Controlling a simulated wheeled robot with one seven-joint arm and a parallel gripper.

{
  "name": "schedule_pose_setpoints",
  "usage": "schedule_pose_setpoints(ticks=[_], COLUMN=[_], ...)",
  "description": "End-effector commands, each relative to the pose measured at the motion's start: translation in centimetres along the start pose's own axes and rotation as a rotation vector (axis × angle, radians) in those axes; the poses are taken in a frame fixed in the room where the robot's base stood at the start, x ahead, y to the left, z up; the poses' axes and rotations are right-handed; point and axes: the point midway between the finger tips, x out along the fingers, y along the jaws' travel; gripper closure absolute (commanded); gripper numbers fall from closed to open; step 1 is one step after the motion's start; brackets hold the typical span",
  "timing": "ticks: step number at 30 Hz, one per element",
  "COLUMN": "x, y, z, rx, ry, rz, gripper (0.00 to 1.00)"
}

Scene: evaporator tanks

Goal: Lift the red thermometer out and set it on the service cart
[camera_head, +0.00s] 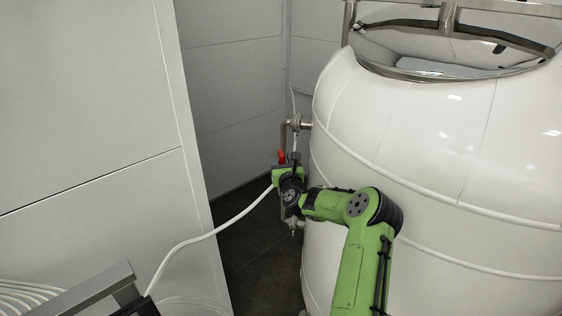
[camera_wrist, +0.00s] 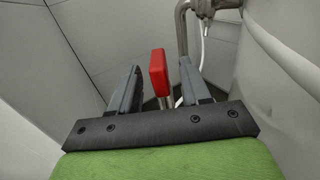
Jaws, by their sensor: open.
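The red thermometer (camera_wrist: 159,74) shows in the wrist view as a red block on a thin metal stem, upright beside a bent steel pipe. My gripper (camera_wrist: 160,82) is open, with one finger on each side of the thermometer in that view. I cannot tell whether a finger touches it. In the head view the red thermometer (camera_head: 281,156) is a small red patch just above my gripper (camera_head: 288,163), in front of the tank's side pipe. Its lower stem is mostly hidden. The service cart cannot be made out for certain.
A large white tank (camera_head: 430,150) with an open top fills the right side. A steel side pipe (camera_head: 285,135) runs next to its wall. White wall panels (camera_head: 90,110) stand at left. A metal frame (camera_head: 85,295) is at lower left, with a white hose (camera_head: 200,238) crossing the gap.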

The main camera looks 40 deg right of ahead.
Motion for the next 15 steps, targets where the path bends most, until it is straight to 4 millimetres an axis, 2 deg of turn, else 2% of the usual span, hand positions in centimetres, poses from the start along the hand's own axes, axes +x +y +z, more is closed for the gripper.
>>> schedule_pose_setpoints(ticks=[4,11,15], x=[1.7,1.9,1.8], y=[0.0,0.0,0.0], z=[0.2,0.1,0.1], rx=[0.000,-0.001,-0.001], ry=[0.000,0.000,0.000], rz=[-0.001,0.000,0.000], gripper=[0.53,0.53,0.73])
